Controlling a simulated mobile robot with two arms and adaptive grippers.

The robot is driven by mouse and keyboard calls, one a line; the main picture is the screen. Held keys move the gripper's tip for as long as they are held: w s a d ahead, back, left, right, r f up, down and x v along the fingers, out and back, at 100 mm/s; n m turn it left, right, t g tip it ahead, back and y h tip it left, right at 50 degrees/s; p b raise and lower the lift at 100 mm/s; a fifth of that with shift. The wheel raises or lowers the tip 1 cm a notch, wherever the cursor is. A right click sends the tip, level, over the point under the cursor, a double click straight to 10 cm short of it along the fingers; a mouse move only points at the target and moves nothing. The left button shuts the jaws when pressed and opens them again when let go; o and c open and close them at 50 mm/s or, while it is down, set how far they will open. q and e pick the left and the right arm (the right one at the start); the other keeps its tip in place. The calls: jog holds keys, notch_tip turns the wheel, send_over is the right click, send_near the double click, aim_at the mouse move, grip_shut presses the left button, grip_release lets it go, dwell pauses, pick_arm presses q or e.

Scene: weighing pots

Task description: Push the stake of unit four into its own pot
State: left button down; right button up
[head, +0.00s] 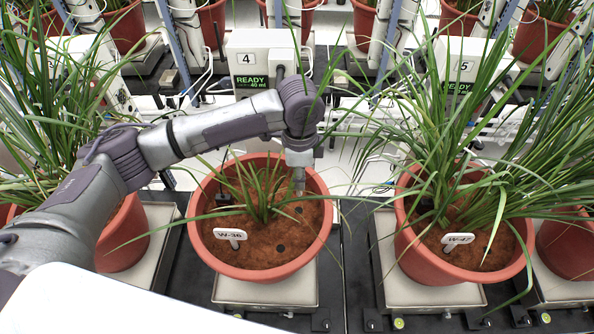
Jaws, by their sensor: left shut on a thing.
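The pot of unit four (203,232) is a terracotta pot with brown soil and a grassy plant, standing under the box marked 4 (245,59). My left gripper (299,186) points down inside this pot, right of the plant and close to the soil. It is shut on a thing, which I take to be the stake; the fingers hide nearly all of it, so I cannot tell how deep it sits. Two dark holes show in the soil, one at the right and one at the front. My right gripper is not in view.
A white tag W-36 (230,235) stands at the pot's front left, and a small black piece (222,198) behind it. The pot stands on a pale scale (265,292). A neighbouring pot with tag W-47 (458,239) stands at the right, its long leaves spreading widely.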

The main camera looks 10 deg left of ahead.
pick_arm(q)
notch_tip(320, 180, down, 2)
jog(key=shift+w+a+f+b, duration=0.1)
jog(key=shift+a+b, duration=0.05)
jog(key=shift+b, duration=0.85)
jog(key=shift+f+b, duration=0.8)
jog(key=shift+b, duration=0.2)
jog(key=shift+f+b, duration=0.2)
jog(key=shift+b, duration=0.15)
jog(key=shift+f, duration=0.95)
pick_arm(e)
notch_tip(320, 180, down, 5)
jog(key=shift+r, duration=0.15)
